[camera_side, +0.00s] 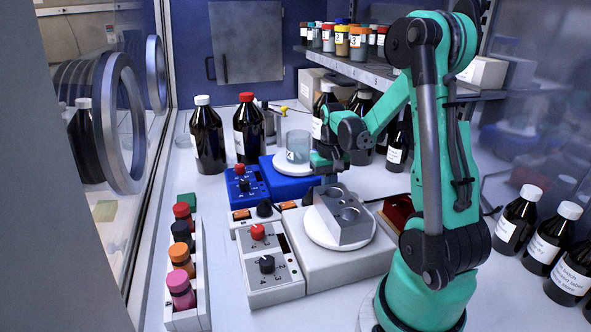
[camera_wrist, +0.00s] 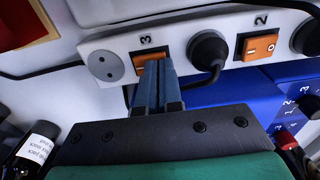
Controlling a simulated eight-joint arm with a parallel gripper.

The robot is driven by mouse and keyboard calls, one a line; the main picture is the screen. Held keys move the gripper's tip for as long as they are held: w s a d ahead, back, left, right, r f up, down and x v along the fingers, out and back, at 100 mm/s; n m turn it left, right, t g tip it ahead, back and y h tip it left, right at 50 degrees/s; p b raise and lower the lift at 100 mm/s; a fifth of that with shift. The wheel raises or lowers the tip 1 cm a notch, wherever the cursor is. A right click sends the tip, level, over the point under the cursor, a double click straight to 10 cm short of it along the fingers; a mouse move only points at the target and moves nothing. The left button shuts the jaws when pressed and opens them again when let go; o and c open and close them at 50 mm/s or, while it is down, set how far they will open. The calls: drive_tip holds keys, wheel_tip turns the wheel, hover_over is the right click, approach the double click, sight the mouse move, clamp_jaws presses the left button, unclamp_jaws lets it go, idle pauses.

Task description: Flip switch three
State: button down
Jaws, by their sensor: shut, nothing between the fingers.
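Switch three (camera_wrist: 150,54) is an orange rocker under a printed "3" on the white power strip (camera_wrist: 190,37) in the wrist view. The fingertips of my gripper (camera_wrist: 158,64) are together and overlap the switch's lower right part, hiding some of it. Whether they touch it or hover in front, I cannot tell. Which way the rocker is tilted is not clear. In the side view my gripper (camera_side: 325,178) points down beside the beaker, over the strip's far end. Orange rockers show on the strip (camera_side: 250,223) there, but their numbers are unreadable.
A black plug (camera_wrist: 208,50) sits between switch three and orange switch two (camera_wrist: 260,46). An empty round socket (camera_wrist: 105,65) is on the other side. The beaker (camera_side: 298,146) on a blue stirrer (camera_side: 290,187) and a metal block (camera_side: 342,216) stand close to my gripper.

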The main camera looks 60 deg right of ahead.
drive_tip(key=shift+r, duration=3.5)
drive_tip(key=w+a+r+n+t, duration=0.1)
drive_tip(key=w+a+n+t, duration=0.1)
drive_tip(key=a, duration=0.9)
drive_tip(key=w+a+r+n+t, duration=0.1)
drive_tip(key=a+n+t, duration=0.4)
drive_tip(key=a, duration=0.6)
drive_tip(key=shift+w+a+r+n, duration=0.15)
drive_tip(key=shift+w+a+n, duration=0.25)
drive_tip(key=shift+n, duration=0.6)
drive_tip(key=shift+w+d, duration=0.1)
